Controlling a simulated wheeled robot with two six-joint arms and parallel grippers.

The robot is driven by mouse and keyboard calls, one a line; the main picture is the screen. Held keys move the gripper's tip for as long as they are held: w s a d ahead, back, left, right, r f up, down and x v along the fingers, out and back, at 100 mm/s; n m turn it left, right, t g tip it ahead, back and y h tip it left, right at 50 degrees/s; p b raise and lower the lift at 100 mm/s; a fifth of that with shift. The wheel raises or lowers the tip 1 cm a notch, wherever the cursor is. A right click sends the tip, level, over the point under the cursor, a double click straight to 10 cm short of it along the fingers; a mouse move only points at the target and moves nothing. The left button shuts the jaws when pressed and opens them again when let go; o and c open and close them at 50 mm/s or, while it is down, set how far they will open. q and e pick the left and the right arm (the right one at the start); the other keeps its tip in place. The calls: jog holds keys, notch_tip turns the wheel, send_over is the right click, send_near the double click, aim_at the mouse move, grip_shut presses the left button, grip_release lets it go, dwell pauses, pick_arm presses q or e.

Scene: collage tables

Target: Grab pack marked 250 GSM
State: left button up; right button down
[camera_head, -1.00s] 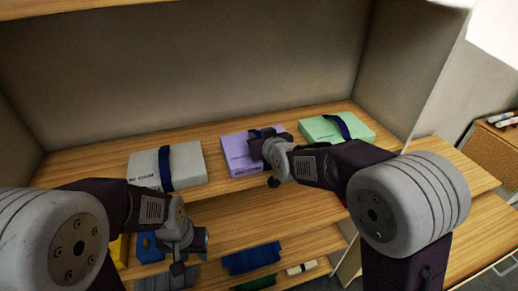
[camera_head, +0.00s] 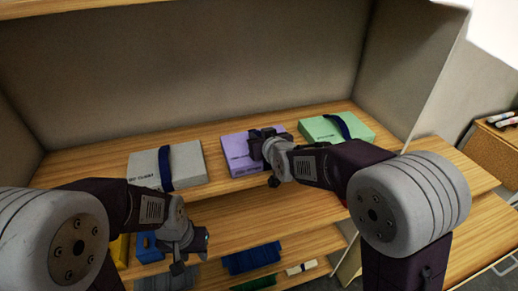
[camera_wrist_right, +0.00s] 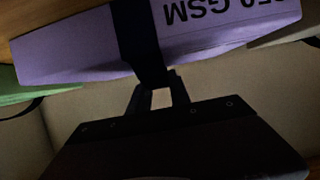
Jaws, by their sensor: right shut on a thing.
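A purple pack (camera_head: 236,152) with a dark strap lies on the upper shelf, between a grey pack and a green pack. In the right wrist view the purple pack (camera_wrist_right: 75,45) shows upside-down black lettering, partly cut off by the frame edge, that reads "50 GSM" after a clipped first digit. My right gripper (camera_head: 262,138) is at the pack's strap. In the right wrist view its fingers (camera_wrist_right: 158,88) are shut on the dark strap (camera_wrist_right: 145,45). My left gripper (camera_head: 188,254) hangs in front of the lower shelves, away from the packs; its jaws are unclear.
The grey pack (camera_head: 187,162) with a blue strap lies to the left, and the green pack (camera_head: 322,129) with a blue strap to the right. Lower shelves hold blue items (camera_head: 250,260). A side wall (camera_head: 405,70) bounds the shelf on the right.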

aim_at(259, 135)
jog(key=shift+w+r, duration=0.15)
jog(key=shift+r, duration=0.15)
notch_tip(259, 135, up, 5)
jog(key=shift+f+p, duration=0.1)
jog(key=shift+p, duration=0.2)
notch_tip(259, 135, up, 5)
jog(key=p, duration=0.3)
